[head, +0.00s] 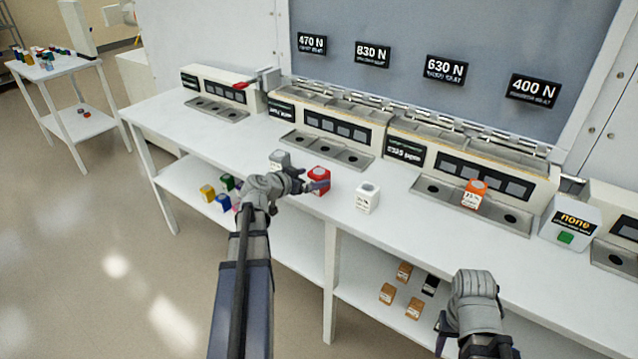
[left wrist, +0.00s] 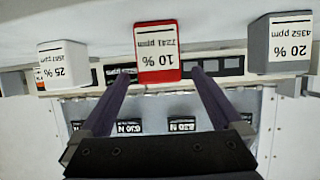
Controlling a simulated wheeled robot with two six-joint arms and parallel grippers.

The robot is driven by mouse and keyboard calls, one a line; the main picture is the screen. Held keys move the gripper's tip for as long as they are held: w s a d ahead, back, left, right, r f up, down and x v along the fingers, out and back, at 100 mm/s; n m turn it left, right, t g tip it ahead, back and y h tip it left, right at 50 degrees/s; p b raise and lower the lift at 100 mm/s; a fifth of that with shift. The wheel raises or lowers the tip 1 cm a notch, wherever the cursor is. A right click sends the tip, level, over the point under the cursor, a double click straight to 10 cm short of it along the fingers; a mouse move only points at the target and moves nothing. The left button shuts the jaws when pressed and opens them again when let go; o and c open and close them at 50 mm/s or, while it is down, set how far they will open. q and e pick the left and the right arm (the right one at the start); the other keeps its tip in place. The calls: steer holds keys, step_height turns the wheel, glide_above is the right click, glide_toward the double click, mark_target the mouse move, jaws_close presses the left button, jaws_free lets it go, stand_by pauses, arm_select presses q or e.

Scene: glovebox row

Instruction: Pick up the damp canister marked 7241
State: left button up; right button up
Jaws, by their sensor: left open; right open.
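The red canister marked 7241 ppm and 10 % (head: 319,176) stands on the long white bench. In the left wrist view, the red canister (left wrist: 157,52) appears upside down, just beyond and between the two spread fingertips. My left gripper (head: 308,184) is open at the canister, with one finger across its front in the head view. Contact cannot be told. A grey canister marked 4352 ppm and 20 % (left wrist: 290,45) and a white canister marked 25 % (left wrist: 64,64) stand on either side of it. My right gripper (head: 445,328) is open and empty low at the bench's front.
An orange canister (head: 474,192) sits at a bench station (head: 515,178). A white box reading "none" (head: 572,220) is further right. Several small canisters lie on the lower shelf (head: 360,290). Force signs (head: 446,69) hang behind. A side table (head: 75,68) stands far left.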

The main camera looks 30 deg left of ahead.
mark_target(313, 178)
arm_select(q)
steer(key=b+x, duration=0.1)
steer(key=x, duration=0.3)
steer(key=shift+w+f, duration=0.15)
steer(key=shift+f, duration=0.05)
steer(key=shift+c, duration=0.6)
steer(key=c, duration=1.4)
